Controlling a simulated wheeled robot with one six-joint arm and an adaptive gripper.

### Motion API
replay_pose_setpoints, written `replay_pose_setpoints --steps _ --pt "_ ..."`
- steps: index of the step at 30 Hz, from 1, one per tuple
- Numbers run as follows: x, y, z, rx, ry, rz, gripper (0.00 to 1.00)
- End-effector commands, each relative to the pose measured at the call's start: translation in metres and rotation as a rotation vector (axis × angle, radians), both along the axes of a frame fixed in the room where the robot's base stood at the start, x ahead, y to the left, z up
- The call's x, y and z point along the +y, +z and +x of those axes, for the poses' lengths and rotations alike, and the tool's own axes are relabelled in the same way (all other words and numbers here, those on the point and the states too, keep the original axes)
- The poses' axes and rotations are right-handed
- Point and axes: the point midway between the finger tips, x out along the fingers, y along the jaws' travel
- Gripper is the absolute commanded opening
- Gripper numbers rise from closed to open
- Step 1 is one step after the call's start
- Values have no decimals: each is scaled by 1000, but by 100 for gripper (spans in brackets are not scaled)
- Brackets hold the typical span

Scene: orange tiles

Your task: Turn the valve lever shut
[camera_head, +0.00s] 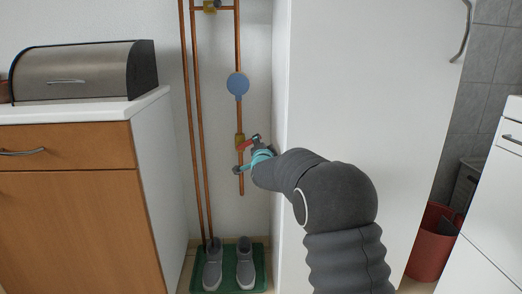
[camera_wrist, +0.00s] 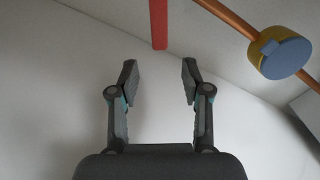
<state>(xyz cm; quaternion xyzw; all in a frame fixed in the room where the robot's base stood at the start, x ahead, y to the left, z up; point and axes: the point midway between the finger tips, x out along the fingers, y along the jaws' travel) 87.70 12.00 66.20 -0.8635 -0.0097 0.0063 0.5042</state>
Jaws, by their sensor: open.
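A red valve lever (camera_head: 245,145) sits at a brass valve (camera_head: 240,138) on the right-hand copper pipe (camera_head: 238,118) in the head view. My gripper (camera_head: 248,154) is beside it, partly seen. In the wrist view the red lever (camera_wrist: 158,22) comes down from the top edge, its end lying sideways between the two fingers and beyond their tips. My gripper (camera_wrist: 159,68) is open there, with nothing between its fingers. The head view is too small to show whether a finger touches the lever.
A brass cylinder with a blue face (camera_wrist: 284,56) sits on a pipe at the right of the wrist view. A round blue disc (camera_head: 238,84) is above the valve. A white panel (camera_head: 370,80) stands close right; a wooden cabinet (camera_head: 70,220) is left. Boots (camera_head: 245,265) stand below.

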Motion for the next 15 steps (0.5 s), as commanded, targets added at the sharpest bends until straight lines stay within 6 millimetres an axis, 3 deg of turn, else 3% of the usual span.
replay_pose_setpoints --steps 6,15 --pt "0 0 -28 0 1 0 48" --pt "-1 -1 -37 0 1 0 48"
